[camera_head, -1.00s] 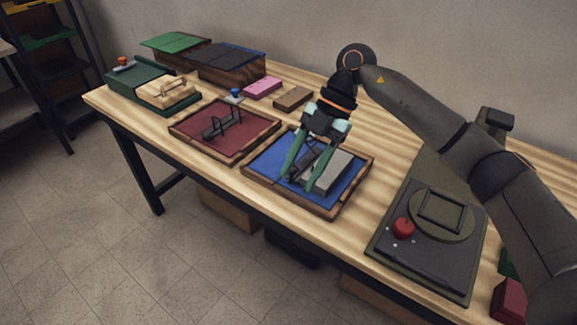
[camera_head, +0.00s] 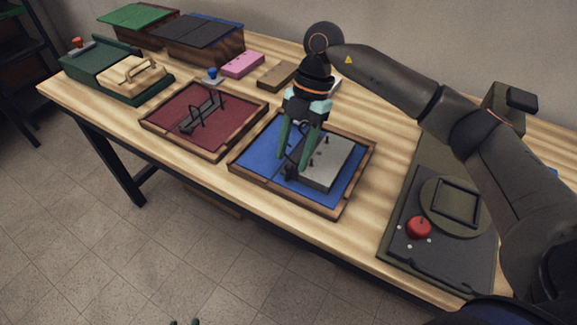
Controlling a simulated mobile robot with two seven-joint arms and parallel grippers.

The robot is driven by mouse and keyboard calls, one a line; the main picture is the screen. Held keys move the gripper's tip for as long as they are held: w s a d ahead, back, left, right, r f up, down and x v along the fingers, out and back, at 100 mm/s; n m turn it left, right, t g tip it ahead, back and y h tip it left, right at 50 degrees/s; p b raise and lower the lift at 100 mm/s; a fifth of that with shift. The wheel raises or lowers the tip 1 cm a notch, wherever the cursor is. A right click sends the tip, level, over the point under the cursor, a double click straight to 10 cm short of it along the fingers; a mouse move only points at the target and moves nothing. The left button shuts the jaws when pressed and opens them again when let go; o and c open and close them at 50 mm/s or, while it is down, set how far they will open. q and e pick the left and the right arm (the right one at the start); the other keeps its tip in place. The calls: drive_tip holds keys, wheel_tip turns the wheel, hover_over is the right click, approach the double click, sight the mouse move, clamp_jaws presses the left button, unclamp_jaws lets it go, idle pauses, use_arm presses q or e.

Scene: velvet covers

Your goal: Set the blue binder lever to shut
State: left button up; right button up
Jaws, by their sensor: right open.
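The blue binder (camera_head: 252,150) lies open in a wooden-rimmed tray shape on the table, its blue lining showing around a grey block (camera_head: 328,165). Its dark metal lever mechanism (camera_head: 291,169) sits at the block's left side, partly hidden by my fingers. My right gripper (camera_head: 292,164) points down over the mechanism, its green fingers apart on either side of it. I cannot tell whether they touch it, nor clearly how the lever is set. Two small dark green tips at the bottom edge look like my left gripper (camera_head: 184,322); the rest is out of view.
A red-lined binder (camera_head: 170,120) with its own dark mechanism lies to the left. A dark panel with a red knob (camera_head: 418,227) stands at right. A pink block (camera_head: 242,65), a brown block (camera_head: 277,76) and a green box (camera_head: 105,70) are behind.

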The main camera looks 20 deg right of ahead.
sight(290, 164)
drive_tip(key=shift+x, duration=1.95)
drive_tip(key=shift+c, duration=0.3)
clamp_jaws()
